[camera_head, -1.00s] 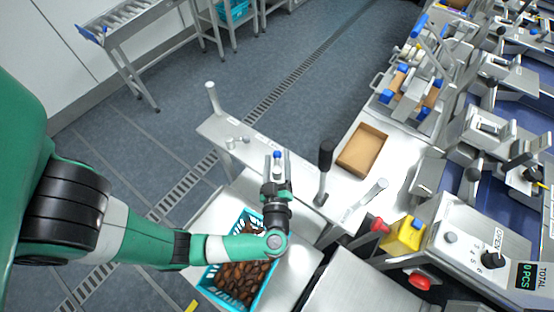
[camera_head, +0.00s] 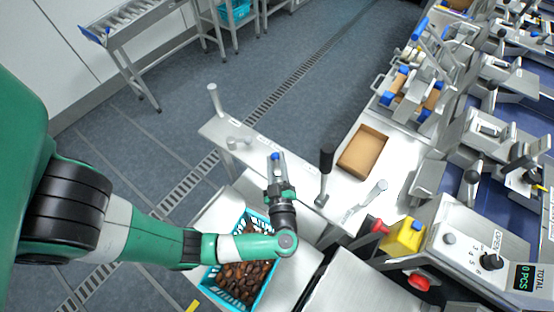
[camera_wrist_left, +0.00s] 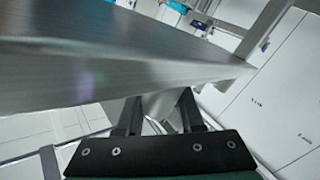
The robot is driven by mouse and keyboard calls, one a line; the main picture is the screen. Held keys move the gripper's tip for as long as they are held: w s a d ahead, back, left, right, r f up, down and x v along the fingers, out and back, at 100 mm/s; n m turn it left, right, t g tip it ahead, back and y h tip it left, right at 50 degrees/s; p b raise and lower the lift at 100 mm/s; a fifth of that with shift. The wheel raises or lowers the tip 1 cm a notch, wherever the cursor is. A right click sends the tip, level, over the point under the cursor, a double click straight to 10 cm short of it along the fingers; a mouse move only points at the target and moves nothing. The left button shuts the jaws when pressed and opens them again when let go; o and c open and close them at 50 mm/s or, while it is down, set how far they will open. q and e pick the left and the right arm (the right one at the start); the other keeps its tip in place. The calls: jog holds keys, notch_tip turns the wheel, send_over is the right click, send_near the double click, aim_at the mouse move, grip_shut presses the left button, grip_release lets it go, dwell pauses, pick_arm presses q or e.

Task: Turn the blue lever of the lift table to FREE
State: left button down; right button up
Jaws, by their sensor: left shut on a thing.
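The lift table's lever shows as a small blue tip (camera_head: 275,156) just beyond my left gripper (camera_head: 277,177) in the head view. The gripper is shut on the lever over the front edge of the steel plate. Its fingers hide most of the lever. In the left wrist view, my left gripper (camera_wrist_left: 160,115) has a pale metal rod (camera_wrist_left: 160,103) between its dark fingers. The lever's markings are too small to read. My right gripper is not in view.
A turquoise basket of dates (camera_head: 262,297) stands below my left forearm. A black-handled lever (camera_head: 326,158) and a cardboard tray (camera_head: 381,137) are to the right. A steel post (camera_head: 214,98) rises at the plate's far left. A large steel surface (camera_wrist_left: 100,65) fills the wrist view's upper left.

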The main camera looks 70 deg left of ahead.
pick_arm(q)
jog(key=shift+s+n+g, duration=0.15)
jog(key=shift+n+g, duration=0.75)
jog(key=shift+g, duration=0.5)
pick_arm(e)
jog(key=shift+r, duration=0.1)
pick_arm(q)
jog(key=c, duration=0.6)
grip_release()
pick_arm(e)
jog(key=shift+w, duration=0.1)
